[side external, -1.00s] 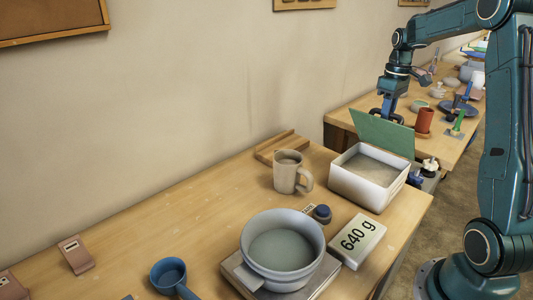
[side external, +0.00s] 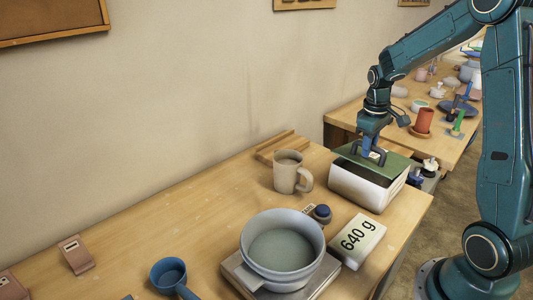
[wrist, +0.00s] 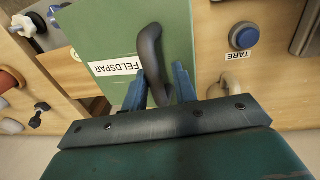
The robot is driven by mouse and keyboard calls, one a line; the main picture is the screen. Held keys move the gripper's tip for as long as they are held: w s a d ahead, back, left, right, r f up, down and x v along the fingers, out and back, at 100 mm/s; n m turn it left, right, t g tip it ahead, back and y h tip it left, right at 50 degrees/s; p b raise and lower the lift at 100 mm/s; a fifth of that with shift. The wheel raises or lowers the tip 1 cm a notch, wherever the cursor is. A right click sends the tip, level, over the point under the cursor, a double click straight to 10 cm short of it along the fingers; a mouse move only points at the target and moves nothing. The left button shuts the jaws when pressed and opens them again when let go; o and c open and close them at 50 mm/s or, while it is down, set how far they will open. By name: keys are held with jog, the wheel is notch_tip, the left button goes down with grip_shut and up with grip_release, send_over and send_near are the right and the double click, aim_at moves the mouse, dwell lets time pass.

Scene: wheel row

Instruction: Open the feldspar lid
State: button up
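The feldspar lid (side external: 400,163) is a green panel on a pale, box-shaped bin (side external: 357,187). It sits low over the bin, slightly raised, with a dark gap under its near edge. In the wrist view, the lid (wrist: 180,20) carries a white FELDSPAR label (wrist: 116,67) and a dark curved handle (wrist: 150,45). My gripper (wrist: 160,80) has its blue fingers on either side of the handle and appears shut on it. In the side view, my gripper (side external: 368,152) is right over the lid. The bin's inside is mostly hidden.
A beige mug (side external: 287,173) stands left of the bin. In front are a blue-grey pot (side external: 282,240) on a scale, a 640 g display (side external: 357,240) and a blue TARE button (side external: 322,211). A second bench with pots and tools lies behind at right.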

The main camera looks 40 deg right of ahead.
notch_tip(320, 180, up, 14)
jog(key=a+f, duration=0.1)
jog(key=s+a+r+t, duration=0.1)
jog(key=s+a+r, duration=0.1)
jog(key=a, duration=0.4)
jog(key=shift+s+a+r, duration=0.25)
jog(key=shift+r, duration=0.3)
jog(key=shift+c, duration=0.2)
grip_shut()
jog(key=w+f+n, duration=0.2)
jog(key=f+n, duration=0.1)
jog(key=n, duration=0.6)
jog(key=w+d+f+n+g, duration=0.1)
jog(key=f+n, duration=0.3)
jog(key=n, duration=0.5)
jog(key=shift+w+d, duration=0.25)
jog(key=shift+w, duration=0.55)
